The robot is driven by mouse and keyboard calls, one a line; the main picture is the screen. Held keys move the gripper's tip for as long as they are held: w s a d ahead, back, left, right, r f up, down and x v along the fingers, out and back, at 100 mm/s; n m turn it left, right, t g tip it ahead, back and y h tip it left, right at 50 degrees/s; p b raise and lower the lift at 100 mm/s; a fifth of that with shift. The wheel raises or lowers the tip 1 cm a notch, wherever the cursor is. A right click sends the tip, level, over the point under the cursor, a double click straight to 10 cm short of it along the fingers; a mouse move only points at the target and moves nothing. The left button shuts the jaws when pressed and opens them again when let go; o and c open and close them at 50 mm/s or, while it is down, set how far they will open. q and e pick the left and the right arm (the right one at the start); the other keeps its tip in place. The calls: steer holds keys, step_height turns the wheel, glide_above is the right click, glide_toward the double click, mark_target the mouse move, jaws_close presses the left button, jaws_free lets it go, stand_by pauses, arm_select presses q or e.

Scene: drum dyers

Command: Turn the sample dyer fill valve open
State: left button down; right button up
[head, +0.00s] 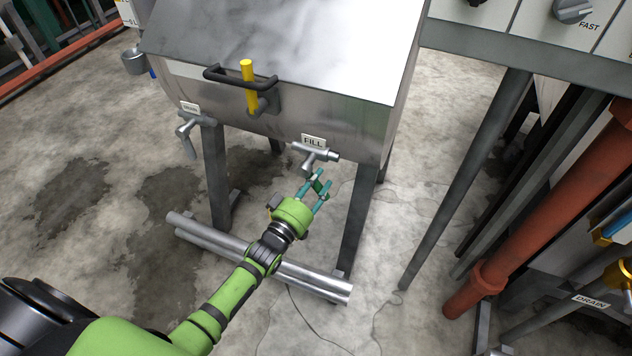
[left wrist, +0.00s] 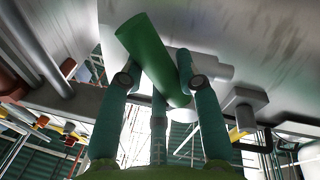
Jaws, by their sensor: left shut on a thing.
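The sample dyer (head: 270,70) is a steel box on legs. Its fill valve (head: 316,153) sits low at the right of its front, under a FILL label (head: 313,141). The valve's dark green lever grip (head: 319,188) hangs below the valve body. My left gripper (head: 323,179) is shut on this grip, with teal fingers on either side of it. My right gripper is not in view.
A drain valve (head: 187,131) with a grey lever is at the dyer's left. A yellow handle (head: 249,85) and a black bar handle (head: 228,77) are on the front above. Metal pipes (head: 200,235) cross below. A grey leg (head: 470,170) and red pipe (head: 545,205) stand at the right.

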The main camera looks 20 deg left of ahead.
arm_select(q)
steer(key=shift+d+r+n+t, duration=0.3)
steer(key=shift+r+n, duration=0.1)
steer(key=shift+n, duration=0.7)
steer(key=shift+d+r+n+y, duration=0.2)
steer(key=shift+r+n+y, duration=0.1)
steer(key=shift+n, duration=0.8)
steer(key=shift+d+r+n+y+p, duration=0.15)
steer(key=shift+r+n+y+p, duration=0.2)
steer(key=shift+n, duration=0.75)
steer(key=n, duration=0.2)
steer(key=r+n+y, duration=0.1)
steer(key=shift+d+r+n+t, duration=0.15)
steer(key=shift+n+t, duration=0.25)
steer(key=shift+r+n+y+p, duration=0.15)
steer(key=shift+r+n, duration=0.05)
steer(key=shift+n, duration=0.45)
steer(key=shift+r+n+y+p, duration=0.1)
steer(key=shift+r+n+p, duration=0.1)
steer(key=shift+n, duration=0.45)
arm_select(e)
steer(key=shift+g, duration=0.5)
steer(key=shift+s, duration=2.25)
arm_select(q)
steer(key=shift+n, duration=0.3)
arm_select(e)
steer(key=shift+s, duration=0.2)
